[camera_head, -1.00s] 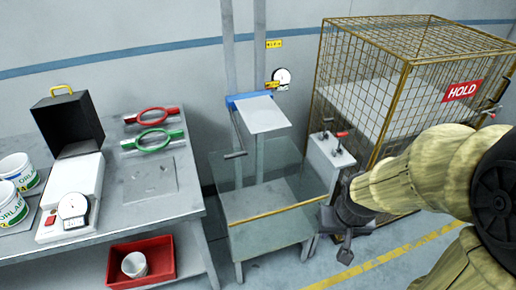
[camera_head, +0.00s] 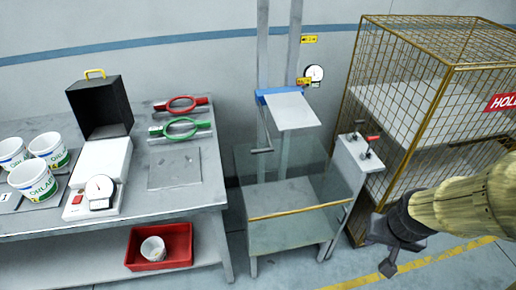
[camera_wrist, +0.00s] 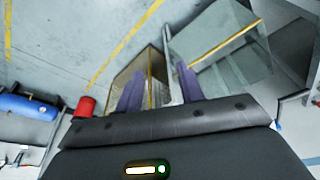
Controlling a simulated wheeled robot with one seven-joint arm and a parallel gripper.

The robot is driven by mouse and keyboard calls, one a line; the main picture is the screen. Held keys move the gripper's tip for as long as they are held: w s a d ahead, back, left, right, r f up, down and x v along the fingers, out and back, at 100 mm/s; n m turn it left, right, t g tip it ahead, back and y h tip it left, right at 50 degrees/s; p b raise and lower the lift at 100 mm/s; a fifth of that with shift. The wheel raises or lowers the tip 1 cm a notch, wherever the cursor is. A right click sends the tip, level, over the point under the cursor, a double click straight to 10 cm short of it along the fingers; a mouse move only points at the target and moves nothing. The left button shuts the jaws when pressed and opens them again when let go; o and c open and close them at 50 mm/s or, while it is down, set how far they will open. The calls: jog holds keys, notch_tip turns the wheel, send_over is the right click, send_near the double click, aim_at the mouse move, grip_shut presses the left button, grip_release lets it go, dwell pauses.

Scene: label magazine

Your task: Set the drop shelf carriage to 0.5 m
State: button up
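The drop shelf carriage, a blue bracket with a pale flat shelf (camera_head: 292,110), sits partway up two grey vertical rails (camera_head: 296,30) on the wall. A crank handle (camera_head: 262,151) hangs at its left side. A round white dial (camera_head: 314,74) is on the wall to its right, with a small yellow tag (camera_head: 303,81) beside it; the writing is too small to read. My gripper (camera_head: 388,262) is low and right of the carriage, apart from it. In the wrist view my gripper (camera_wrist: 158,88) has its two purple fingers spread, with nothing held between them.
A clear-walled box (camera_head: 290,222) stands below the shelf. A lever box (camera_head: 356,165) is on its right, then a wire cage (camera_head: 440,120) marked HOLD. A grey bench (camera_head: 190,198) with tubs and a scale stands left. A red bin (camera_head: 178,262) is under it.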

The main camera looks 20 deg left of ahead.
jog(key=w+a+f+t+y+b, duration=0.1)
jog(key=w+a+f+t+y, duration=0.1)
jog(key=w+a+f, duration=0.45)
jog(key=w+a+f+t+y+b, duration=0.2)
jog(key=w+a+f, duration=0.15)
jog(key=w, duration=0.65)
jog(key=w+a+m+t+y+b, duration=0.1)
jog(key=a+m+t+y, duration=0.1)
jog(key=a+y, duration=0.4)
jog(key=w+a+f+m+t+y+b, duration=0.1)
jog(key=a+m+y, duration=0.3)
jog(key=a, duration=0.6)
jog(key=shift+w+a+f+t+y, duration=0.35)
jog(key=shift+t+y, duration=0.55)
jog(key=shift+y, duration=0.3)
jog(key=p+x, duration=0.3)
jog(key=x, duration=1.4)
jog(key=shift+p, duration=0.4)
jog(key=shift+w+a, duration=0.15)
jog(key=shift+c, duration=0.2)
grip_shut()
